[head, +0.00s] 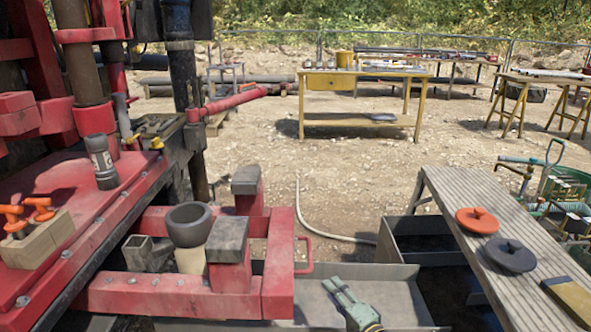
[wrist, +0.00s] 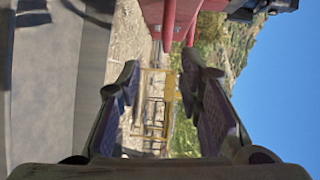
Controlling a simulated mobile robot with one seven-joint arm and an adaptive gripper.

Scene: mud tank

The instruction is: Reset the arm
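My gripper (wrist: 157,85) shows in the wrist view, which is turned on its side with the sky at the right. Its two dark fingers stand well apart, with nothing between them. Through the gap I see the distant yellow workbench (wrist: 154,100). In the head view a grey-green jointed piece (head: 347,302), seemingly the end of my arm, reaches in from the bottom edge over the grey tank. It is to the right of the red frame (head: 279,270) and left of the plank bench, apart from both as far as I can tell.
A grey cup (head: 189,225) stands inside the red frame. An orange lid (head: 477,221) and a dark lid (head: 510,256) lie on the plank bench (head: 457,190) at right. The yellow workbench (head: 360,121) stands far back. Open gravel lies between.

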